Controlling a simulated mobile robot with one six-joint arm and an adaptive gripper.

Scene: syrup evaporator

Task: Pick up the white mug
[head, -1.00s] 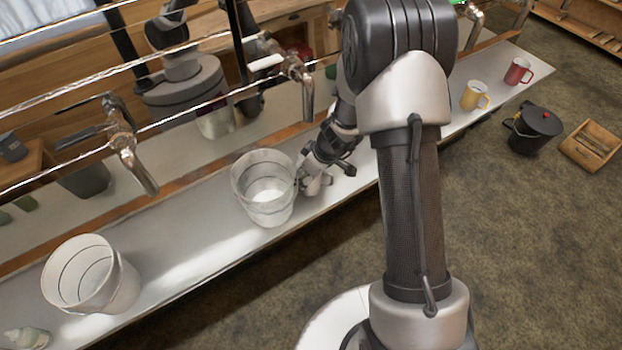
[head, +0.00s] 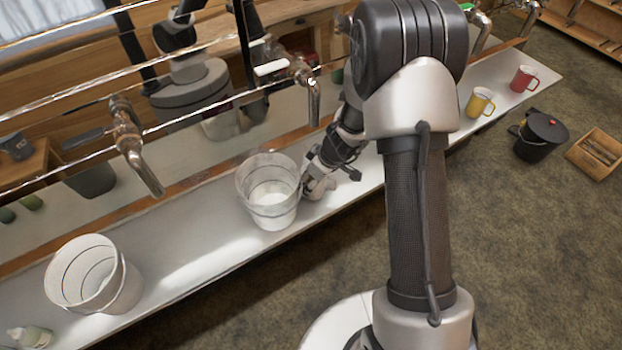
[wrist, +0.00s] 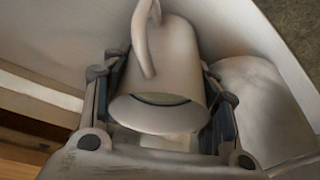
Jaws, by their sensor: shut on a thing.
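The white mug (wrist: 170,75) fills the middle of the wrist view, its handle (wrist: 143,40) toward the top and its round opening toward my wrist. My gripper (wrist: 163,88) has a finger on each side of the mug's body and is shut on it. In the head view my gripper (head: 320,186) is low over the white counter, just right of a translucent bucket. I cannot clearly make out the mug in the head view, nor tell whether it still touches the counter.
The translucent bucket (head: 270,195) stands close beside my gripper on the counter (head: 190,240). Another pale bucket (head: 95,275) is at left. Yellow (head: 480,102) and red (head: 523,78) mugs stand at the right end. Metal taps (head: 135,150) overhang the counter.

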